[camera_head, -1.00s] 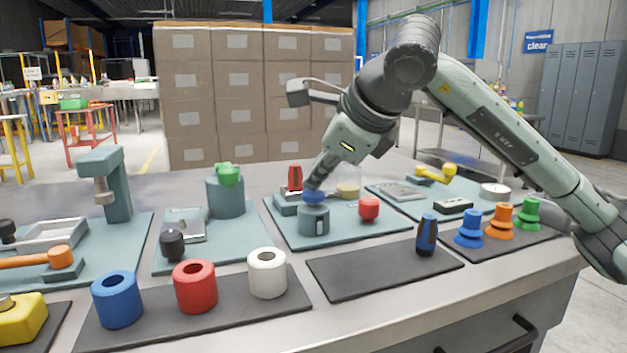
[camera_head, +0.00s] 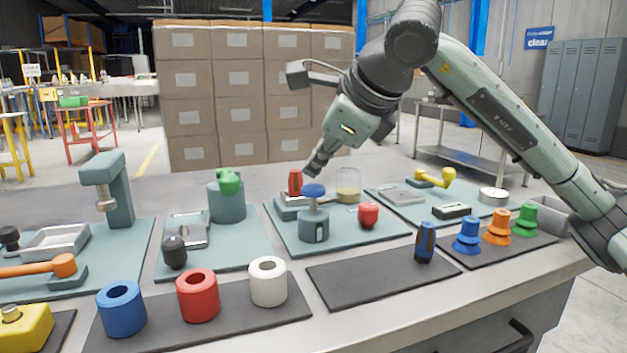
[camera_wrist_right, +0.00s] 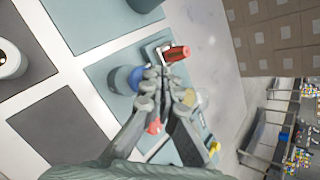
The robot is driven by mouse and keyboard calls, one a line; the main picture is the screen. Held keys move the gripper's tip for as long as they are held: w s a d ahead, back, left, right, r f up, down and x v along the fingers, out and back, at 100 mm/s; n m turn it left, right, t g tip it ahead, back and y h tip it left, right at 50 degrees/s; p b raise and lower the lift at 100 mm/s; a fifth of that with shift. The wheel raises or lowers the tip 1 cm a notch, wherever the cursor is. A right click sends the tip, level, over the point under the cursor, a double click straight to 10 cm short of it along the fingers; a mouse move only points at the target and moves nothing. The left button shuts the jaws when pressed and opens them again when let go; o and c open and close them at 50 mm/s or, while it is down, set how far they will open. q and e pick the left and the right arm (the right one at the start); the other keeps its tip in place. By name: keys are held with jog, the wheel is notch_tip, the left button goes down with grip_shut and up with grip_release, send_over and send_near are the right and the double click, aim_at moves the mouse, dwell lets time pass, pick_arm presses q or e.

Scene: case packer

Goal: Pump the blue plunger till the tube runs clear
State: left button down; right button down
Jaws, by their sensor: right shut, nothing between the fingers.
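The blue plunger (camera_head: 314,190) is a round knob on a stem, standing up above its grey-green pump body (camera_head: 314,228). It also shows in the wrist view (camera_wrist_right: 124,78), partly behind the fingers. My right gripper (camera_head: 312,172) is shut and empty, just above the knob with a small gap, its fingers slanting down. Its closed fingertips show in the wrist view (camera_wrist_right: 163,74). A clear vessel (camera_head: 348,186) with yellowish contents stands behind and to the right of the pump. Whether it is the tube I cannot tell. My left gripper is out of view.
A red handle (camera_head: 295,182) stands close behind the pump, and a red knob (camera_head: 368,214) is to its right. A green-topped cylinder (camera_head: 226,204) stands to the left. In front, a dark mat (camera_head: 370,277) is mostly bare, with a dark blue-handled item (camera_head: 425,242) at its right end.

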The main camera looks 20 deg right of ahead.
aim_at(316, 188)
jog(key=shift+r, duration=0.15)
jog(key=shift+r+p, duration=1.7)
jog(key=shift+r, duration=0.75)
jog(key=shift+f, duration=0.1)
